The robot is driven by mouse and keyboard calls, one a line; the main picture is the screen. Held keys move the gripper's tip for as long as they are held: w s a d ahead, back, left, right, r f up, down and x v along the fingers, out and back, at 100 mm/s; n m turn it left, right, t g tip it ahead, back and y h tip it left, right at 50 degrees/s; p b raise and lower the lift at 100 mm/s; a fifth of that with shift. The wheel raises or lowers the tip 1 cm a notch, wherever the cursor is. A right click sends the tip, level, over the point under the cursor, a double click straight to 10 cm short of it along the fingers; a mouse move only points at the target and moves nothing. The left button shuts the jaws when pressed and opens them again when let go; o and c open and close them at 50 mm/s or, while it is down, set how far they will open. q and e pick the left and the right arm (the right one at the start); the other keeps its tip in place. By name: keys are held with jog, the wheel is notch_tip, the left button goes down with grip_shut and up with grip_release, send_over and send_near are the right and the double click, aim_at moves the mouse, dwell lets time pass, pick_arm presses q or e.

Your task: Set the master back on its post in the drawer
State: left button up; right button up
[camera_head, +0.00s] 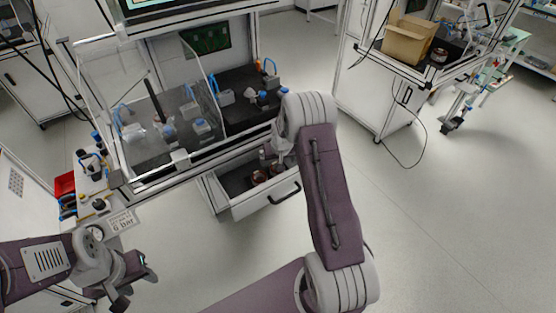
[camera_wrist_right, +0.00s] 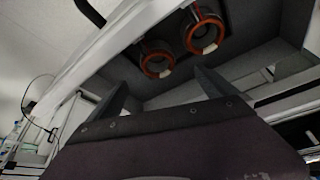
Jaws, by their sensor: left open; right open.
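The open drawer (camera_head: 262,208) of the test bench holds two dark ring-shaped parts with copper-coloured rims. They are the left ring (camera_head: 260,176) and the right ring (camera_head: 276,169). In the right wrist view the nearer ring (camera_wrist_right: 157,64) and the farther ring (camera_wrist_right: 203,36) sit side by side, each with a pale tag. I cannot tell which is the master, and no bare post is clear. My right gripper (camera_wrist_right: 163,80) is open and empty at the drawer, its fingers short of the rings. My left gripper (camera_head: 136,284) is open and empty at lower left.
The bench top (camera_head: 235,118) above the drawer carries blue-and-grey fixtures behind a clear guard. A side table (camera_head: 95,185) with tools and a red bin (camera_head: 65,184) stands left. A cardboard box (camera_head: 408,40) sits on another bench. The floor at right is mostly clear.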

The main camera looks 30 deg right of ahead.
jog(key=v, duration=0.9)
jog(key=shift+p, duration=0.3)
jog(key=s+a+r+n+t+p, duration=0.1)
jog(key=a+r+n+p, duration=0.1)
jog(key=a+r, duration=0.6)
jog(key=s+a+f+g, duration=0.1)
jog(key=s+a+g, duration=0.1)
jog(key=s, duration=0.8)
jog(key=s+a+f+n+g+y+p, duration=0.1)
jog(key=s+a, duration=0.3)
jog(key=s, duration=0.7)
jog(key=shift+a+f+g+y, duration=0.15)
jog(key=shift+g+y, duration=0.15)
jog(key=shift+g, duration=0.2)
